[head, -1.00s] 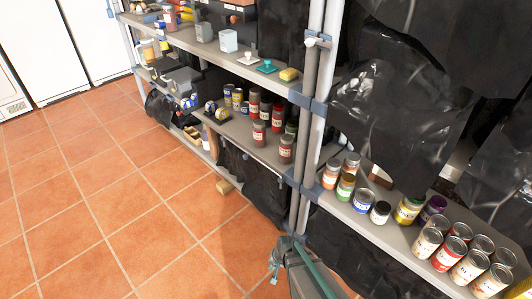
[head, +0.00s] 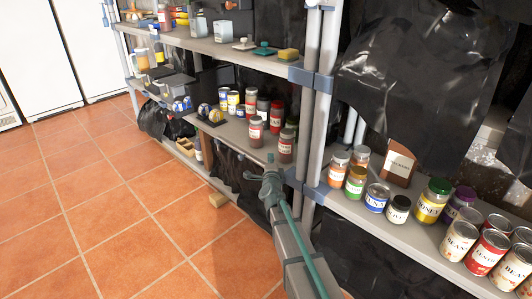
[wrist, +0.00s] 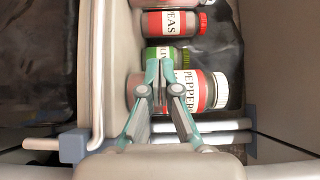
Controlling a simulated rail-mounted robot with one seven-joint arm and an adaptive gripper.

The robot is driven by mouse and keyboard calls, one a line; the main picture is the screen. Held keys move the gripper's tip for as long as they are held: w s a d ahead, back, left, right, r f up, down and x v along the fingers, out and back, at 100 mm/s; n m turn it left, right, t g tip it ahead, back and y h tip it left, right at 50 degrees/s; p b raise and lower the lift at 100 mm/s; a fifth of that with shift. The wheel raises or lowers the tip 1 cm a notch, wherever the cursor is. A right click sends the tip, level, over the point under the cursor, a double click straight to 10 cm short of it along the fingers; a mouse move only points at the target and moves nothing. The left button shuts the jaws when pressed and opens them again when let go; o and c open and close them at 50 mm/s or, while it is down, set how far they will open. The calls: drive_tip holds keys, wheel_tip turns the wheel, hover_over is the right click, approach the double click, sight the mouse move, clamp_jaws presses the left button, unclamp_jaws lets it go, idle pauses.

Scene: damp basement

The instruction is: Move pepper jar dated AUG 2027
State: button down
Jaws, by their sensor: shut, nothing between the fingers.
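A jar with a red and white label reading PEPPER and a white lid (wrist: 205,92) shows in the wrist view, partly behind my fingers; no date is readable. In the head view, a red-labelled jar (head: 286,147) stands at the right end of the middle shelf, near the post, its wording too small to read. My gripper (wrist: 160,66) is shut and empty, its fingertips in front of the pepper jar and a green-labelled jar (wrist: 158,53). In the head view my gripper (head: 271,163) is at the front of that shelf, just left of the red-labelled jar.
A PEAS jar (wrist: 174,23) stands beside the green-labelled one. Another red-labelled jar (head: 256,128) and several cans share the middle shelf (head: 228,131). A shelf post (head: 312,90) rises to the right. More jars and cans fill the right shelf (head: 395,222).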

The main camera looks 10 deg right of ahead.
drive_tip(key=w, duration=0.3)
drive_tip(key=w+d+b, duration=0.1)
drive_tip(key=w, duration=0.3)
drive_tip(key=w+b, duration=0.1)
drive_tip(key=w, duration=0.2)
drive_tip(key=shift+w+d+f, duration=0.1)
drive_tip(key=shift+w+d, duration=0.2)
drive_tip(key=shift+d, duration=0.05)
drive_tip(key=shift+w+a, duration=1.2)
drive_tip(key=shift+w+a+r+p, duration=0.15)
drive_tip(key=shift+w+r+p, duration=0.05)
drive_tip(key=shift+w+p, duration=0.1)
drive_tip(key=w+a+p, duration=0.2)
drive_tip(key=w, duration=0.1)
drive_tip(key=w+a+p, duration=0.2)
drive_tip(key=w+a, duration=0.1)
drive_tip(key=w, duration=0.1)
drive_tip(key=w+a+p, duration=0.2)
drive_tip(key=w, duration=0.1)
drive_tip(key=shift+w+a+p, duration=0.35)
drive_tip(key=shift+w+p, duration=0.05)
drive_tip(key=shift+f, duration=0.15)
drive_tip(key=shift+s, duration=0.15)
